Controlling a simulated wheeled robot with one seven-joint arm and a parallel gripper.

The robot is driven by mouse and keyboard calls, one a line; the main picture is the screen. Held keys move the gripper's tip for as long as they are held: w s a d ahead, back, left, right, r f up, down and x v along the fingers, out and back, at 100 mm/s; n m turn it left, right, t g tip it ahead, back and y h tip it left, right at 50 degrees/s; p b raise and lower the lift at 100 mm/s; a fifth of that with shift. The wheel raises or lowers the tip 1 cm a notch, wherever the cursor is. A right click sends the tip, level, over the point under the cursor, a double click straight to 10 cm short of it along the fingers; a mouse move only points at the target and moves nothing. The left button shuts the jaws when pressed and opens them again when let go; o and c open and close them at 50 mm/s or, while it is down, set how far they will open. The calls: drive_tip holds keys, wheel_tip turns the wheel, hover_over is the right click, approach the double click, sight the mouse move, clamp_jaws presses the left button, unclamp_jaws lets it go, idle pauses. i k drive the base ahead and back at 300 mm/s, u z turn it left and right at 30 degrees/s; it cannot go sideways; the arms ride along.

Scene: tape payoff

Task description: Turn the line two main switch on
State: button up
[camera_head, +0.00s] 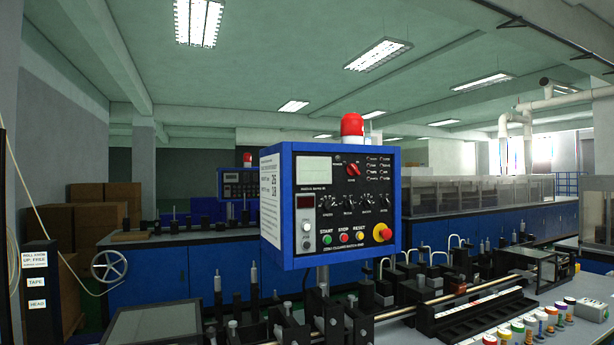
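A blue control box (282,212) with a black front panel stands on a post in the middle of the view. A red rotary knob (352,169) sits high on its panel, and its setting is too small to read. A red knob on a yellow base (382,233) is at the lower right. A second, smaller blue box (237,184) stands farther back on the left. I cannot tell which box belongs to line two. My gripper is not in view.
A machine bench (577,334) with metal fittings and colored spools runs across the front, below the near box. A handwheel (109,267) and labelled post (36,286) are at left. Brown cartons (98,207) stack behind. A long blue line (512,227) fills the right.

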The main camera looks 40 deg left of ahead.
sight(352, 169)
drive_tip(key=u, duration=0.6)
drive_tip(key=i, duration=1.2)
drive_tip(key=u, duration=0.5)
